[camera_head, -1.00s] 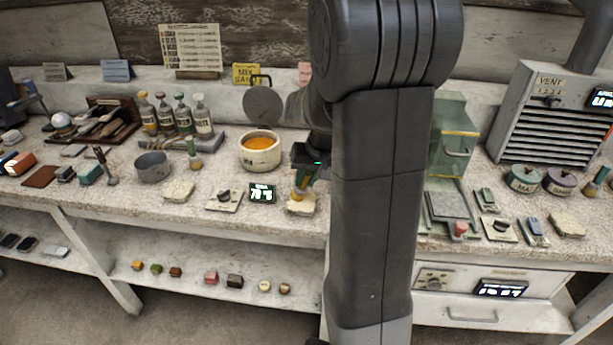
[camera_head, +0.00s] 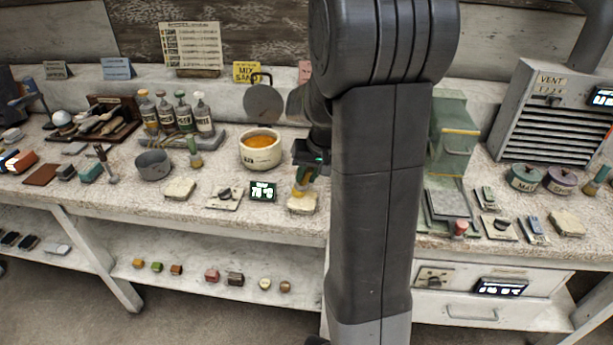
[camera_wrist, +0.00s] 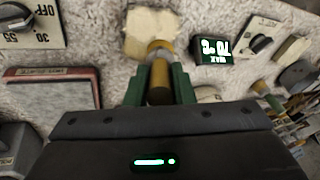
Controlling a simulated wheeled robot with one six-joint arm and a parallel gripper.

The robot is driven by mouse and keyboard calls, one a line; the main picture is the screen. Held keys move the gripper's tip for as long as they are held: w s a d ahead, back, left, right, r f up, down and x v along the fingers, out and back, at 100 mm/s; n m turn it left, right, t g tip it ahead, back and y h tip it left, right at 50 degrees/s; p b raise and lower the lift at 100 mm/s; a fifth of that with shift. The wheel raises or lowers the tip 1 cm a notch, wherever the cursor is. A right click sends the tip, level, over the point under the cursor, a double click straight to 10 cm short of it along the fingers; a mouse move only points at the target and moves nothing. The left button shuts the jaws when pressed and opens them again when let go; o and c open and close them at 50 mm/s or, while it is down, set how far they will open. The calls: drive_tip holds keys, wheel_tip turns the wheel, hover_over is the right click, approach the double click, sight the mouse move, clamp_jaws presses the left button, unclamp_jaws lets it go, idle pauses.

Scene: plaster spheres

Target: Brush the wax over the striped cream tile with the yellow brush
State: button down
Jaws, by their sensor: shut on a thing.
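My gripper (camera_head: 306,172) is shut on the yellow brush (camera_wrist: 159,82), which points down between the green fingers in the wrist view. The brush also shows in the head view (camera_head: 300,188), with its tip at a cream tile (camera_head: 302,204) near the bench's front edge. In the wrist view the brush tip overlaps the near edge of this tile (camera_wrist: 153,22); I cannot tell whether they touch. Stripes on it are too small to make out. A cream pot (camera_head: 261,163) with orange wax (camera_head: 261,142) stands behind and left of the gripper.
A display (camera_head: 263,191) reading 70 °C and a dial plate (camera_head: 224,198) lie left of the tile. Another cream tile (camera_head: 180,190) lies farther left, and one (camera_head: 567,222) at the far right. A green-handled brush (camera_head: 195,153) stands near the bottles. My arm hides part of the bench.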

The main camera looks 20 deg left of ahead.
drive_tip(key=shift+w+a, duration=0.2)
drive_tip(key=shift+w, duration=0.7)
drive_tip(key=shift+s, duration=0.1)
drive_tip(key=shift+s+d+f, duration=0.1)
drive_tip(key=shift+s+d, duration=0.15)
drive_tip(key=shift+s, duration=0.65)
drive_tip(key=shift+s+d, duration=0.2)
drive_tip(key=shift+s, duration=0.7)
drive_tip(key=shift+w+a, duration=0.25)
drive_tip(key=shift+w, duration=0.7)
drive_tip(key=shift+w+a, duration=0.2)
drive_tip(key=shift+w, duration=0.75)
drive_tip(key=shift+s+d+r+p, duration=0.25)
drive_tip(key=shift+s+r+p, duration=0.25)
drive_tip(key=shift+s+r, duration=0.45)
drive_tip(key=shift+f, duration=0.15)
